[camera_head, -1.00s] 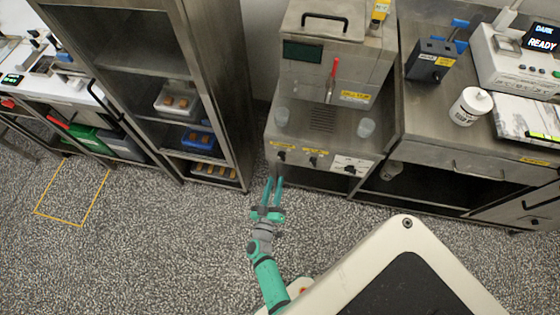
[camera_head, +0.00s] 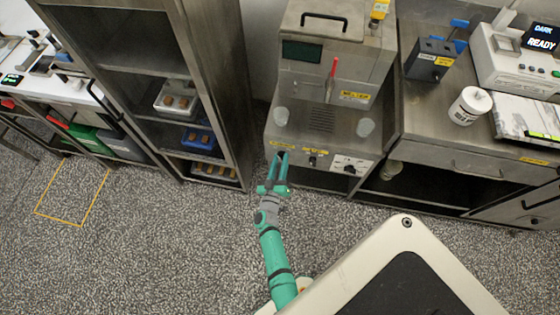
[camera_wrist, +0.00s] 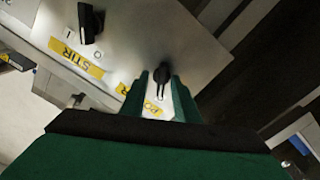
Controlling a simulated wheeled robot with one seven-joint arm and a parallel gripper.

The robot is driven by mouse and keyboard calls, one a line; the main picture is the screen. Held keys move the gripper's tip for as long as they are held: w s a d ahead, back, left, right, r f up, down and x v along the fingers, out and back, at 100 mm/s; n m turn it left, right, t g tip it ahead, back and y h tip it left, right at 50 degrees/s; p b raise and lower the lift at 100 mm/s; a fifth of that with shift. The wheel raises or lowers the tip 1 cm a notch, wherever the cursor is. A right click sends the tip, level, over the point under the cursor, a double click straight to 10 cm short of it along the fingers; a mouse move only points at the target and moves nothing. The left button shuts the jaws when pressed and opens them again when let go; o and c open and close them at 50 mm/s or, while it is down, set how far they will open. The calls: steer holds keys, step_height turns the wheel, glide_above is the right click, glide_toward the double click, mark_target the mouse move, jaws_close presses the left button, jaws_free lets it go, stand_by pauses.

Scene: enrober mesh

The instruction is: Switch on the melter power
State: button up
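The melter (camera_head: 325,80) is the steel machine at the centre of the head view, with a sloping front control panel. The dark power knob (camera_wrist: 161,73) shows in the wrist view, above a yellow label partly hidden by a finger and seemingly reading POWER. My gripper (camera_head: 281,155) is at the left end of the panel. In the wrist view its green fingers (camera_wrist: 162,88) stand on either side of the power knob, with narrow gaps. Contact is not clear. The knob's on or off marks cannot be read.
A black STIR knob (camera_wrist: 90,22), marked I and O, sits beside the power knob. Another control (camera_head: 350,169) is on the panel's right. A steel rack (camera_head: 238,120) stands left of the melter, and a steel counter (camera_head: 420,140) stands right. The floor in front is clear.

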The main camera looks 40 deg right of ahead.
steer(key=shift+c, duration=0.3)
steer(key=shift+w+a, duration=0.1)
steer(key=shift+a, duration=0.05)
jaws_close()
steer(key=shift+m, duration=0.3)
steer(key=m, duration=0.5)
steer(key=shift+m, duration=0.3)
steer(key=m, duration=0.5)
steer(key=shift+s+m, duration=0.2)
steer(key=shift+m, duration=0.1)
steer(key=shift+d, duration=0.2)
steer(key=shift+o, duration=0.3)
jaws_free()
